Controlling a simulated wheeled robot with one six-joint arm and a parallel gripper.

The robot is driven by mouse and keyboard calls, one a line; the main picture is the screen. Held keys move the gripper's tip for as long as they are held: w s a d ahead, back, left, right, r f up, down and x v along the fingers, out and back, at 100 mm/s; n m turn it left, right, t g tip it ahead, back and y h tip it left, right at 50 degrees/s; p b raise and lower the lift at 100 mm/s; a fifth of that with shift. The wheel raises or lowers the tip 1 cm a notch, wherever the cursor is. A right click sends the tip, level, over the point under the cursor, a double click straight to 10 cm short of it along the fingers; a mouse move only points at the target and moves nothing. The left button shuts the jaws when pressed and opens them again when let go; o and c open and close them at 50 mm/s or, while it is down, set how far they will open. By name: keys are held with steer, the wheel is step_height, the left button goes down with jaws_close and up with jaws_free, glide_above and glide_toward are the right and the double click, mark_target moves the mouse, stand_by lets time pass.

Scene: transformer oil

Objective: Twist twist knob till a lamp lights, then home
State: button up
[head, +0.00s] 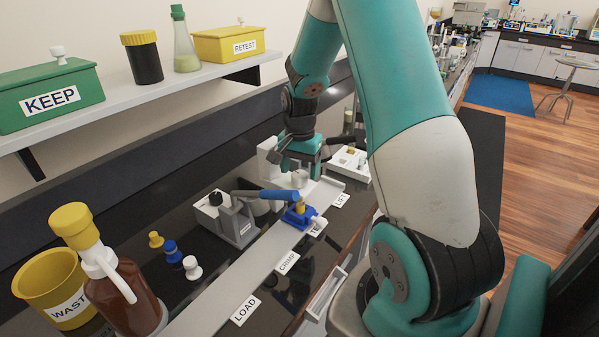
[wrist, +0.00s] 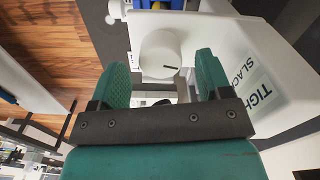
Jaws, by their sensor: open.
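The twist knob (wrist: 160,48) is a white round knob with a short black mark, on a white housing labelled TIGHT and SLACK (wrist: 258,82). In the head view a white cylinder that looks like this knob (head: 299,179) shows just below my gripper (head: 300,160). In the wrist view my gripper (wrist: 162,70) is open, with one teal finger to each side of the knob. Gaps show between the fingers and the knob, and contact cannot be made out. No lit lamp can be made out in either view.
A blue holder with a yellow-topped piece (head: 298,214) stands near the knob on a rail. A grey press with a blue-handled lever (head: 265,195) is beside it. A brown pump bottle (head: 125,290) and yellow waste tub (head: 50,285) stand at the front left.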

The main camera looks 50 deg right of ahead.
mark_target(300, 174)
steer(key=shift+f, duration=1.2)
steer(key=c, duration=0.9)
steer(key=shift+n, duration=1.4)
steer(key=o, duration=0.9)
steer(key=shift+r, duration=0.1)
step_height(300, 174, up, 17)
steer(key=b, duration=0.3)
steer(key=shift+r, duration=0.15)
